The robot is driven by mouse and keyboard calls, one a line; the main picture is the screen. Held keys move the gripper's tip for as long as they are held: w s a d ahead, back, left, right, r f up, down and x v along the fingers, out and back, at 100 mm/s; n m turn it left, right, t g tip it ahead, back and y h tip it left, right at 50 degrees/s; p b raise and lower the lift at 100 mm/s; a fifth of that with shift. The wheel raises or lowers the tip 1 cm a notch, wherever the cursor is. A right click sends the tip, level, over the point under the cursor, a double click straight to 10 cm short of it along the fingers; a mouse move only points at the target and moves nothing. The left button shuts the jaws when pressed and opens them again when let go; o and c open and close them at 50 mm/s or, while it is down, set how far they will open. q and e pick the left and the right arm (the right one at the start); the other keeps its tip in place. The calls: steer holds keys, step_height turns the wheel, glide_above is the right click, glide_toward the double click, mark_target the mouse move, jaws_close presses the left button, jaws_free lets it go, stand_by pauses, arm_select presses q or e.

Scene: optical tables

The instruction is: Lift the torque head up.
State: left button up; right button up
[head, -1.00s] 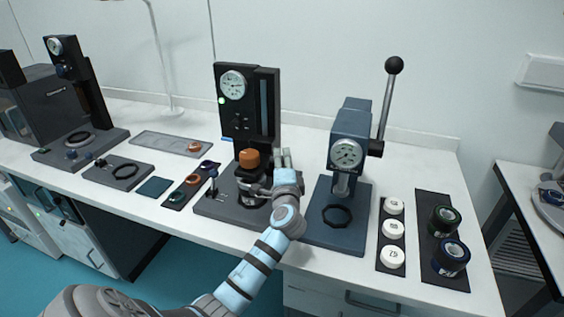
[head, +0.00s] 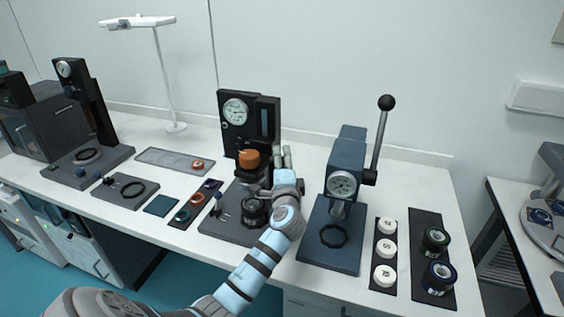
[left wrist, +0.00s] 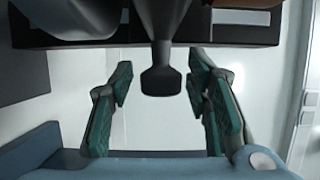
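The torque head has an orange-brown top (head: 249,158) and a dark body below it, on the column of the middle station. It stands raised above a black ringed jar-like part (head: 254,212) on the station's base. My left gripper (head: 282,158) is just right of the torque head in the head view, fingers pointing up and away. In the left wrist view its teal-padded fingers (left wrist: 160,88) are apart, with a dark knob-ended handle (left wrist: 160,78) between them and clear space on both sides. The torque head's far side is hidden. My right gripper is not in view.
A blue press (head: 342,185) with a tall ball-ended lever stands close right of my arm. White discs (head: 384,249) and dark rolls (head: 437,258) lie farther right. A strip with coloured rings (head: 196,199) lies left of the station. The bench's back strip is mostly clear.

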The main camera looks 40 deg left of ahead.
arm_select(q)
steer(key=v, duration=1.2)
